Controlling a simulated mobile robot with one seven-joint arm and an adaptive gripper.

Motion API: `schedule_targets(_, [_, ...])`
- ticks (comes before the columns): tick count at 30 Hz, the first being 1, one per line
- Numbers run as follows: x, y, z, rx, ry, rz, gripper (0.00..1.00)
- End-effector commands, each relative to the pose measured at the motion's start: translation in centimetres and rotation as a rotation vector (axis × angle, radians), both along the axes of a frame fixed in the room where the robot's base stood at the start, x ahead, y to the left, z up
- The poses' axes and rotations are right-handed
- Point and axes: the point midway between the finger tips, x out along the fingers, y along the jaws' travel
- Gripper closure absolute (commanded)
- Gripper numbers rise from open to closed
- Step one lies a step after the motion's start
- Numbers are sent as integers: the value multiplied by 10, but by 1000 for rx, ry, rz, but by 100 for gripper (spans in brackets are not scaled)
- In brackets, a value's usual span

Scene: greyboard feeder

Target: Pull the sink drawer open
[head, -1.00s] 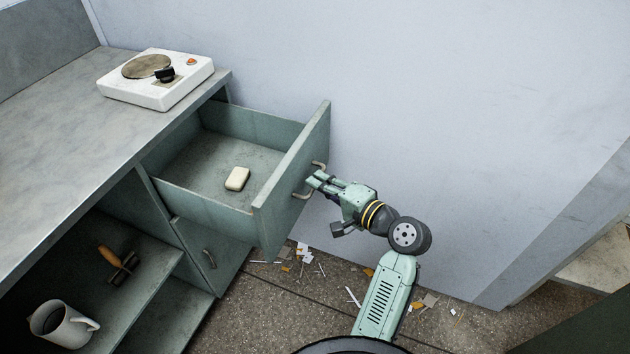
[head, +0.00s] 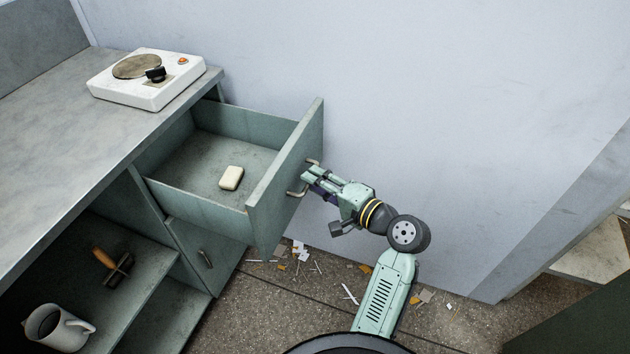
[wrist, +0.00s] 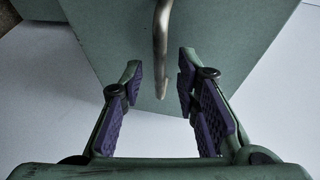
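The grey-green sink drawer (head: 196,206) stands well out of the cabinet under the counter. A pale bar of soap (head: 231,178) lies inside it. Its metal bar handle (head: 297,192) is on the drawer front (head: 288,185); it also shows in the wrist view (wrist: 161,50). My gripper (head: 306,180) is right at the handle, outside the drawer front. In the wrist view my gripper (wrist: 160,75) has its fingers spread, with clear gaps between the purple-padded fingers and the handle. It holds nothing.
A white hotplate (head: 153,79) sits on the counter (head: 70,130). A mug (head: 55,328) and a wooden-handled tool (head: 113,265) are on the open shelf. A closed cupboard door (head: 212,255) is below the drawer. Litter is scattered on the floor. A wall stands close behind.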

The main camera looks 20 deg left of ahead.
Motion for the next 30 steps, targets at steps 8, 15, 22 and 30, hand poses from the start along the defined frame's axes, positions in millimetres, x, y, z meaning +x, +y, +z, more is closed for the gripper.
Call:
schedule_targets(8, [-25,-51,10,-1,-2,-7,71])
schedule_targets(15, [-43,-86,18,-1,-1,-5,71])
schedule_targets(22, [-50,-96,20,-1,-1,-2,71])
schedule_targets(30, [-50,-96,20,-1,-1,-1,71])
